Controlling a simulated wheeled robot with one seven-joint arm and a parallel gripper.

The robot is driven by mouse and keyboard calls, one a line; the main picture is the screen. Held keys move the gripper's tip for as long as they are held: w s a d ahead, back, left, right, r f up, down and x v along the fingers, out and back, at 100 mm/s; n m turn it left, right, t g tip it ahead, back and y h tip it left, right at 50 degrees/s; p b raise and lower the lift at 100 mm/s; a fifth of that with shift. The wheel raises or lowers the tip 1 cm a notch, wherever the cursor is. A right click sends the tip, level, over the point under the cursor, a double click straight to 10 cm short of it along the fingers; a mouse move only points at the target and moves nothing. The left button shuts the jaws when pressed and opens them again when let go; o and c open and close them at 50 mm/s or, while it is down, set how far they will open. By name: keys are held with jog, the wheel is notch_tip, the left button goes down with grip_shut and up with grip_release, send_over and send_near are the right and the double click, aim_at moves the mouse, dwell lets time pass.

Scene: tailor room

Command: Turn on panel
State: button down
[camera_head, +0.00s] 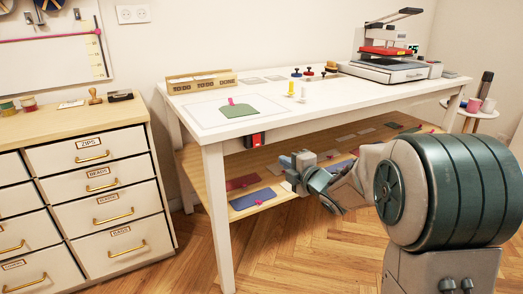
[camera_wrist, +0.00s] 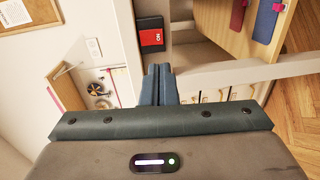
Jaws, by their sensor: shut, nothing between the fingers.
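The panel (camera_head: 255,139) is a small black and red switch on the front edge of the white table (camera_head: 215,152), below the tabletop. In the wrist view the panel (camera_wrist: 151,37) shows a black part and a red part marked ON, turned sideways. My gripper (camera_wrist: 159,68) is shut and empty. Its fingertips point toward the panel and appear just short of it, with a visible gap in the picture. In the head view my gripper (camera_head: 288,161) is right of the panel and slightly lower, in front of the table. Whether the panel is lit cannot be told.
A lower shelf (camera_head: 215,175) holds colored fabric pieces under the table. A drawer cabinet (camera_head: 95,185) stands at left. On the tabletop are a green cloth piece (camera_head: 238,109), a wooden box (camera_head: 200,80) and a press (camera_head: 388,60). Wooden floor in front is clear.

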jog(key=b+x, duration=0.1)
jog(key=x, duration=1.2)
jog(key=shift+a, duration=0.15)
jog(key=shift+f+b, duration=0.2)
jog(key=shift+b, duration=0.55)
jog(key=shift+w+a+r+b, duration=0.1)
jog(key=shift+w+b, duration=0.1)
jog(key=shift+b, duration=0.45)
send_near(258, 146)
jog(key=s+d+f, duration=0.2)
jog(key=s+d, duration=0.1)
jog(key=s, duration=0.2)
jog(key=shift+s+d+f+b, duration=0.35)
jog(key=shift+d+b, duration=0.05)
jog(key=shift+b, duration=0.05)
